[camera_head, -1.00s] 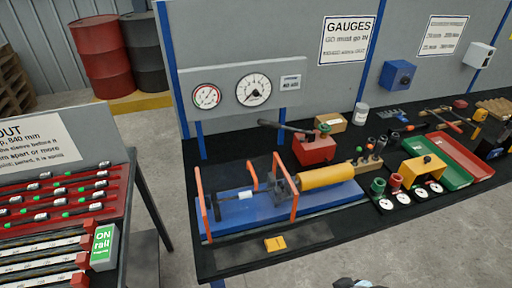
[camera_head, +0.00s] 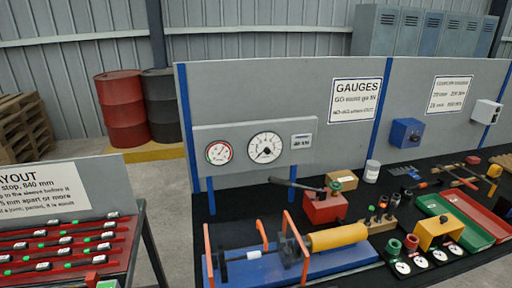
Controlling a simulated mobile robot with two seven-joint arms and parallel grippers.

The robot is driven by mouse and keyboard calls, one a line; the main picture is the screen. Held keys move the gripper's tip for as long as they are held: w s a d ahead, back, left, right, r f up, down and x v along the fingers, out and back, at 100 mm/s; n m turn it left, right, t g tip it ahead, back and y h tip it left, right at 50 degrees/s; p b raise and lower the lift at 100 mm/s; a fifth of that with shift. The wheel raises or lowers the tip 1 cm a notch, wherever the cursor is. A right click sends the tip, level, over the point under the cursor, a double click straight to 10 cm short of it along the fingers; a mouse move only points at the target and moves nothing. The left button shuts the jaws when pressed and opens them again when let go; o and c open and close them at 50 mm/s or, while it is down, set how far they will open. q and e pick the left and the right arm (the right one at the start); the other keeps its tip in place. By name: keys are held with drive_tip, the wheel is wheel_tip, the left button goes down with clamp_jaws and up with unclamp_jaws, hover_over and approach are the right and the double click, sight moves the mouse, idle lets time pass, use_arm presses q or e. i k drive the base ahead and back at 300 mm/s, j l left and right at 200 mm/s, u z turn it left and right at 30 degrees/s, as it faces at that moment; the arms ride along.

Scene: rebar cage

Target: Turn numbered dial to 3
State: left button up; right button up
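A large round white dial (camera_head: 265,147) with a dark pointer is on a grey panel at the back of the bench. Its pointer leans to the lower left; the markings are too small to read. A smaller round gauge (camera_head: 219,152) with red and green on its face is left of it. A small digital-looking plate (camera_head: 301,141) is to the right; its text is not clear. A blue wall box (camera_head: 407,132) with a dark round spot on its front is further right; I cannot tell if it carries numbers. Neither of my grippers is in view.
Below the panel is a blue-based press (camera_head: 345,262) with orange guards and a yellow cylinder (camera_head: 337,236). A red pump (camera_head: 325,208) with a long handle stands behind it. A green tray (camera_head: 453,222) and small gauges are at right. A red rack (camera_head: 70,250) is at left.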

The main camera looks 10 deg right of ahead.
sight(415, 138)
drive_tip(key=z, duration=1.4)
drive_tip(key=l+u, duration=0.1)
drive_tip(key=u, duration=0.6)
drive_tip(key=i+l+u, duration=0.1)
drive_tip(key=l+u, duration=0.9)
drive_tip(key=l, duration=0.45)
drive_tip(key=k+l+u, duration=0.15)
drive_tip(key=l, duration=0.4)
drive_tip(key=k+l, duration=0.1)
drive_tip(key=l, duration=0.45)
drive_tip(key=k+l, duration=0.1)
drive_tip(key=l, duration=0.4)
drive_tip(key=k+l, duration=0.1)
drive_tip(key=l, duration=0.45)
drive_tip(key=u, duration=0.05)
